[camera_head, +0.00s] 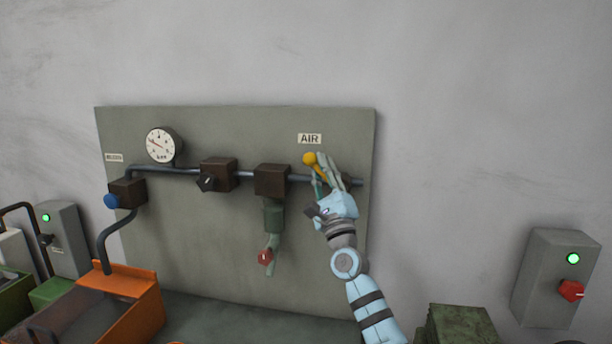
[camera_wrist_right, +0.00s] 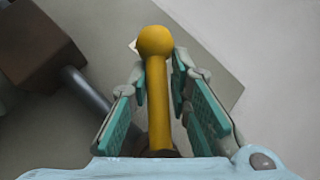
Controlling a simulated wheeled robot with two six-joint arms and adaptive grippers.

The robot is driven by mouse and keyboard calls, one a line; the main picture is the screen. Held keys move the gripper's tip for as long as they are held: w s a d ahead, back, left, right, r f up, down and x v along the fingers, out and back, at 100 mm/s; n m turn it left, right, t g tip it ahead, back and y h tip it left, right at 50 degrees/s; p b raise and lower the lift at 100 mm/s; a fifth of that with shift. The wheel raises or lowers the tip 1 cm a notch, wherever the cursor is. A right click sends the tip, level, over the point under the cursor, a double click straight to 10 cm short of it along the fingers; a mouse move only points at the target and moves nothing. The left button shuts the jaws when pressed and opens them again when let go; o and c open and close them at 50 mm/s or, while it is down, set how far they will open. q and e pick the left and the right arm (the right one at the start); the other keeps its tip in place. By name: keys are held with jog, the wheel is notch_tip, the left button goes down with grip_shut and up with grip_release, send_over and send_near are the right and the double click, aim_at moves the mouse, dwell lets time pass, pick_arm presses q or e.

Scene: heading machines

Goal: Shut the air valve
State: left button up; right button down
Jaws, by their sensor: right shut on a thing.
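The air valve's yellow lever (camera_head: 310,158) with a ball end sits below the AIR label (camera_head: 310,139) at the right of the grey panel. In the head view it leans up and to the left from the pipe. My right gripper (camera_head: 322,172) is at the lever, with its fingers on either side of it. In the right wrist view the yellow lever (camera_wrist_right: 157,90) stands between the green finger pads of the gripper (camera_wrist_right: 160,85), its ball beyond the fingertips. The valve body is mostly hidden behind the gripper. My left gripper is not in view.
Left along the pipe are dark blocks (camera_head: 271,181), a black knob (camera_head: 206,183), a gauge (camera_head: 160,145) and a blue knob (camera_head: 111,201). A red knob (camera_head: 265,257) hangs below. A switch box (camera_head: 553,278) stands right; an orange bin (camera_head: 128,283) is lower left.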

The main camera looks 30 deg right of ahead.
jog(key=m+h, duration=0.2)
jog(key=m+h+b, duration=0.1)
jog(key=shift+s+d+r+m+h, duration=0.3)
jog(key=shift+s+d+r+h, duration=0.05)
jog(key=shift+h, duration=0.05)
jog(key=m+g+h+b, duration=0.2)
jog(key=m+h, duration=0.1)
jog(key=m, duration=0.1)
jog(key=s+d+m+g+h+b, duration=0.1)
jog(key=m+g+h+b, duration=0.1)
jog(key=m+g+h, duration=0.1)
jog(key=d+r+m+g+h+b, duration=0.1)
jog(key=m+g+h+b, duration=0.2)
jog(key=m+h, duration=0.2)
jog(key=shift+s+d+m, duration=0.15)
jog(key=shift+s+m, duration=0.25)
jog(key=shift+m, duration=0.8)
jog(key=shift+d+f+m+h, duration=0.1)
jog(key=shift+f+m+h, duration=0.1)
jog(key=shift+m+h, duration=0.15)
